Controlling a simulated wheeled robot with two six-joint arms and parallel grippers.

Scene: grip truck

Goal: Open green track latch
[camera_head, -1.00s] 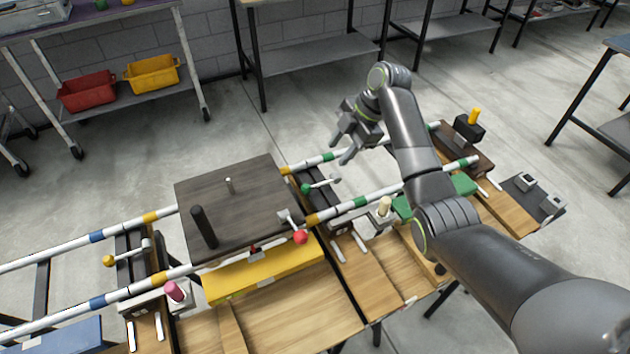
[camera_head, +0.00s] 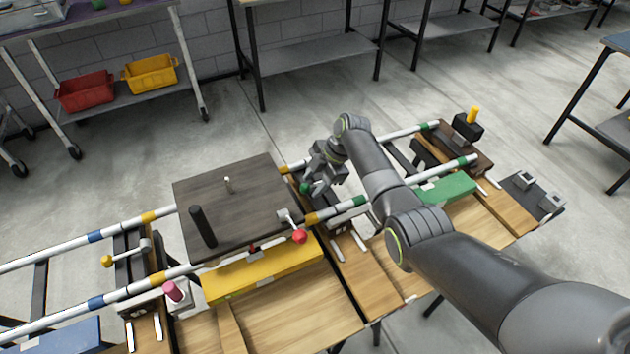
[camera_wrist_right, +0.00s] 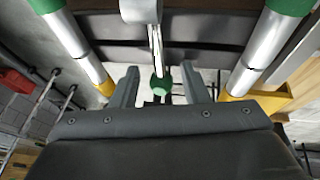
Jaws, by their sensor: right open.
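The green track latch has a round green knob (camera_head: 304,188) on a short metal lever, on the cross-piece between the two striped rails. In the right wrist view the green knob (camera_wrist_right: 161,86) is at the end of the lever (camera_wrist_right: 155,45), between the two fingers. My right gripper (camera_head: 316,186) is over the latch and hides most of its lever in the head view. In the wrist view the right gripper (camera_wrist_right: 160,72) is open, with a gap on each side of the knob. My left gripper is not in view.
A dark platform (camera_head: 235,195) on the rails stands left of the gripper, with a black post (camera_head: 203,227) and a red-knobbed lever (camera_head: 299,237). A yellow-knobbed latch (camera_head: 107,261) is further left. A green block (camera_head: 447,189) lies right of the gripper.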

